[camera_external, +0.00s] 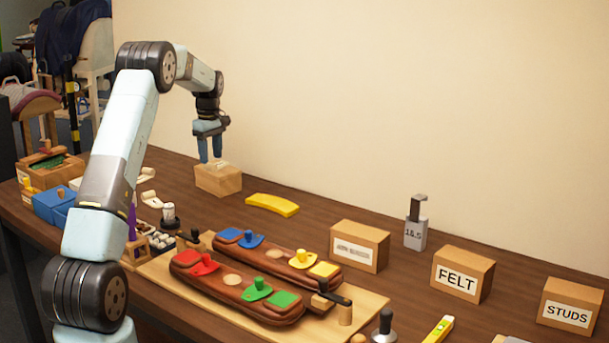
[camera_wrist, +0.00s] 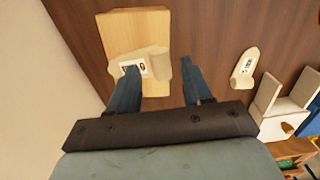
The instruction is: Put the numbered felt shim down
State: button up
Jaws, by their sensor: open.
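A cream felt shim (camera_wrist: 156,66) with a small white number label lies on the top of a light wooden block (camera_wrist: 135,25) in the wrist view; the number is partly hidden by a finger. The block (camera_external: 218,183) stands near the wall in the external view. My gripper (camera_external: 211,157) points down just over this block. In the wrist view my gripper (camera_wrist: 160,68) is open, with its fingers apart and the shim between or just beyond their tips. I cannot tell whether a finger touches it.
Another cream numbered shim (camera_wrist: 245,68) lies on the table to the right in the wrist view. A yellow curved piece (camera_external: 271,205) lies right of the block. Two brown saddle forms (camera_external: 235,288) with coloured pieces sit on a board. A FELT box (camera_external: 461,276) stands farther right.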

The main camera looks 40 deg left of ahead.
aim_at(211, 163)
notch_tip(211, 163, up, 10)
jog(key=s+d+r+m+t, duration=0.1)
jog(key=s+d+r+m, duration=0.3)
jog(key=s+d+r, duration=0.55)
jog(key=s+d+r+m+t, duration=0.2)
jog(key=s+d+r+m, duration=0.35)
jog(key=s+d, duration=0.65)
jog(key=s+d+f+m+t, duration=0.1)
jog(key=s+d+f+m, duration=0.1)
jog(key=s+d, duration=0.3)
jog(key=s+d+f+m, duration=0.2)
jog(key=s+d, duration=0.3)
jog(key=s, duration=0.7)
jog(key=s+d+f+m+t, duration=0.1)
jog(key=s+d+m, duration=0.3)
jog(key=s, duration=0.4)
jog(key=shift+s+d+f+t, duration=0.3)
jog(key=shift+s+d+f, duration=0.1)
jog(key=shift+f, duration=0.45)
